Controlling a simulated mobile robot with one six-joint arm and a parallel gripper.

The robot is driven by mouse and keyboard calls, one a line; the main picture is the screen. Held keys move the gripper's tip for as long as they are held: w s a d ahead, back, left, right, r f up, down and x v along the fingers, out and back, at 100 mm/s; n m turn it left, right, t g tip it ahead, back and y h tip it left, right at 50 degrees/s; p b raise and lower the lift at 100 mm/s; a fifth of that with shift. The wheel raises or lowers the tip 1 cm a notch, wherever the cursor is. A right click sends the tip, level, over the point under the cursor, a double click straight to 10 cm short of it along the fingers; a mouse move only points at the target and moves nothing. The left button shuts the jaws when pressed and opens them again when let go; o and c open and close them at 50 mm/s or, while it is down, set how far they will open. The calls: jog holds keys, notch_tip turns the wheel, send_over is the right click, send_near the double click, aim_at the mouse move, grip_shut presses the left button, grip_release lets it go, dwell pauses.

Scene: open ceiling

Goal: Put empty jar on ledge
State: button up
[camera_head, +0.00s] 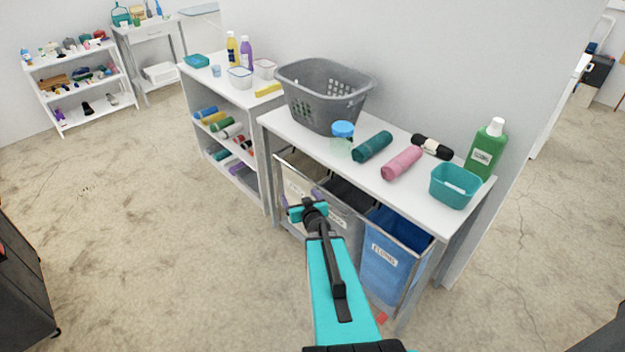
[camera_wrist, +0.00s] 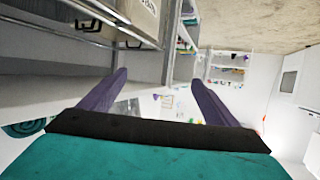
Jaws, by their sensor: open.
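A clear jar with a blue lid (camera_head: 342,137) stands upright near the front edge of the white table top, just right of the grey basket. No contents can be made out in it. The white table top (camera_head: 290,127) is a flat ledge above several laundry bins. My gripper (camera_head: 301,199) is in front of the bins, lower than the table top and apart from the jar. In the wrist view my gripper (camera_wrist: 158,88) has its two purple fingers spread with nothing between them. The jar does not show in the wrist view.
A grey basket (camera_head: 318,95), rolled towels in teal (camera_head: 372,146) and pink (camera_head: 402,163), a teal tub (camera_head: 454,186) and a green bottle (camera_head: 487,150) crowd the table top. A white shelf unit (camera_head: 225,93) adjoins at left. Floor at left is clear.

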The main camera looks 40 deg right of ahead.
jog(key=s+a+f+n+g+y, duration=0.1)
jog(key=s+a+f+g, duration=0.4)
jog(key=a+f, duration=0.5)
jog(key=s+a+f+g+y, duration=0.1)
jog(key=s+a+f+g, duration=0.35)
jog(key=a+f, duration=0.55)
jog(key=s+a+f+n+g+y, duration=0.1)
jog(key=s+a+g, duration=0.3)
jog(key=s+a, duration=0.7)
jog(key=s+a+f+n+g+y, duration=0.2)
jog(key=s+a+g, duration=0.3)
jog(key=s+a, duration=0.6)
jog(key=shift+s+f+n+y, duration=0.2)
jog(key=shift+s+n+y, duration=0.5)
jog(key=shift+s+n, duration=0.2)
